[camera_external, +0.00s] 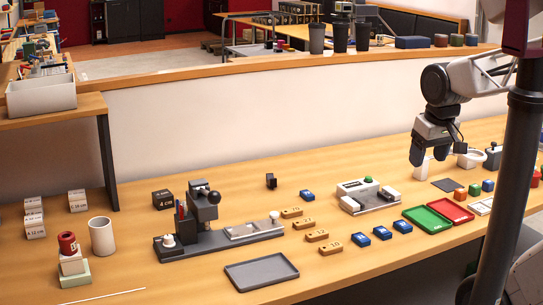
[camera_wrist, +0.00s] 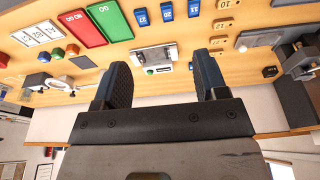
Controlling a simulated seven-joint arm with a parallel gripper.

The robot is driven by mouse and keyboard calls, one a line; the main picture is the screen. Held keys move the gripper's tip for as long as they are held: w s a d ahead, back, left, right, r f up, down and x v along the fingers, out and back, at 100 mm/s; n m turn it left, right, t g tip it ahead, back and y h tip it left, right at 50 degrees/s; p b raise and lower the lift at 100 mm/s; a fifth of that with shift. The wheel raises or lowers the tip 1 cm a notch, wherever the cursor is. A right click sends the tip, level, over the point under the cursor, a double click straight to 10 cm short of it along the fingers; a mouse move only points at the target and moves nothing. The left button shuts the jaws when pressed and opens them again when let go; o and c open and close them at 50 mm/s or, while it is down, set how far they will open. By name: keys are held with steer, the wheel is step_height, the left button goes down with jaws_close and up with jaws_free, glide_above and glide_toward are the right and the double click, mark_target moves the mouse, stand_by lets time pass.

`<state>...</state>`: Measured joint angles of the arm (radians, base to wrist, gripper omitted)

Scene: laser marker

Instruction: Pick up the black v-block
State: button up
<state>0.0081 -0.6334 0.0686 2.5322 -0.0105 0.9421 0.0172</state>
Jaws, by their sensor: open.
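The black v-block (camera_external: 271,181) is a small dark block standing upright on the wooden table near the back wall, right of the laser marker machine. In the wrist view, a small dark shape (camera_wrist: 242,48) right of the fingers appears to be the same block. My gripper (camera_external: 428,158) is raised above the table at the right, well away from the block. In the wrist view, its two dark fingers (camera_wrist: 163,77) are spread apart with nothing between them.
The laser marker machine (camera_external: 205,212) stands left of the block, with a black 4 cm cube (camera_external: 162,199) behind it. A blue block (camera_external: 307,195) and wooden blocks (camera_external: 291,212) lie nearby. A white-grey device (camera_external: 366,195) stands between block and gripper. Green (camera_external: 427,219) and red trays (camera_external: 451,210) lie right.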

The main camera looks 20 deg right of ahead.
steer(key=shift+o, duration=1.2)
steer(key=shift+w, duration=0.15)
steer(key=w+a+f+m+g+y, duration=0.1)
steer(key=w+a+f+m+y, duration=0.15)
steer(key=w, duration=0.65)
steer(key=w+a+f+m+g+y, duration=0.1)
steer(key=w+a+m+y, duration=0.2)
steer(key=w, duration=0.7)
steer(key=w+a+f+m+g+y, duration=0.1)
steer(key=w+f+m+y, duration=0.1)
steer(key=w+m, duration=0.5)
steer(key=w+f+m+t+y, duration=0.1)
steer(key=w+f+m+y, duration=0.1)
steer(key=w+f, duration=0.3)
steer(key=w+f+m+y, duration=0.2)
steer(key=w+f, duration=0.4)
steer(key=w, duration=0.5)
steer(key=w+f+m+t+y, duration=0.1)
steer(key=w+f+m+y, duration=0.1)
steer(key=w+f, duration=0.3)
steer(key=shift+w+f+m+t, duration=0.15)
steer(key=shift+w+m, duration=0.15)
steer(key=shift+w, duration=0.75)
steer(key=shift+w+m+t, duration=0.15)
steer(key=shift+w+m, duration=0.1)
steer(key=shift+w, duration=0.75)
steer(key=shift+a, duration=0.1)
